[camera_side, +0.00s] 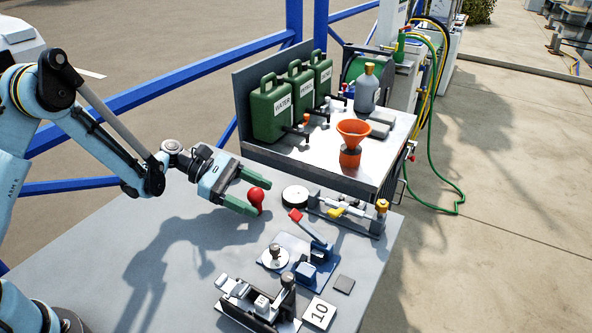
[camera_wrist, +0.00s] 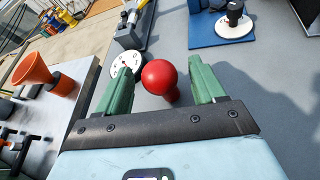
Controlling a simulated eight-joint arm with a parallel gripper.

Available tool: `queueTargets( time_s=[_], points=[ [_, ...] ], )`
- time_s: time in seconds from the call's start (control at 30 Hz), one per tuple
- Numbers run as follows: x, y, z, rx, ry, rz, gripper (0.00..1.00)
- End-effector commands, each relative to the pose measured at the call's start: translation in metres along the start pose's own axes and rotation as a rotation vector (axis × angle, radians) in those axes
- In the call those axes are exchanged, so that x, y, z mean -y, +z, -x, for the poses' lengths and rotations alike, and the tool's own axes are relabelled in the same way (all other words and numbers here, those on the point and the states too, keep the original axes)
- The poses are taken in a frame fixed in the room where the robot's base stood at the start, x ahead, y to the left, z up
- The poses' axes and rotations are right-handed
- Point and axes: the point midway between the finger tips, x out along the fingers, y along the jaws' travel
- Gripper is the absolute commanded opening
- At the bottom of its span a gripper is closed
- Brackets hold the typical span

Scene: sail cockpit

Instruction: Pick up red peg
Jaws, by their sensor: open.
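The red peg (camera_side: 256,196) has a round ball head and a narrower stem below it. In the wrist view the red peg (camera_wrist: 160,76) shows between the two green fingers, nearer the left one, with its stem partly behind the head. My gripper (camera_side: 251,192) is open, with its fingers on either side of the peg above the grey table (camera_side: 150,240). In the wrist view my gripper (camera_wrist: 160,85) shows visible space on both sides of the peg. I cannot tell whether the peg's foot touches the table.
A white disc (camera_side: 295,195) and a rail fixture (camera_side: 345,215) lie right of the peg. A blue clamp fixture (camera_side: 305,262) and a black vise-like device (camera_side: 262,300) stand in front. An orange funnel (camera_side: 352,132) and green cans (camera_side: 270,108) stand on a side bench. The table's left part is clear.

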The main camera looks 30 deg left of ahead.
Motion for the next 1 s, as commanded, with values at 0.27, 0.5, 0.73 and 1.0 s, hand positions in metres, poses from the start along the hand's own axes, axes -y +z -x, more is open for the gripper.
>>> queueTargets(
  time_s=[0.27, 0.5, 0.73, 1.0],
  points=[
    [-0.0001, -0.0002, -0.011, -0.001, 0.001, 0.0, 0.69],
    [-0.0001, -0.0002, -0.0107, -0.001, 0.001, 0.0, 0.46],
    [0.0, -0.0001, -0.0106, 0.0, 0.0, 0.0, 0.11],
    [-0.0002, 0.0004, -0.0103, 0.0, 0.0, 0.0, 0.1]
  ],
)
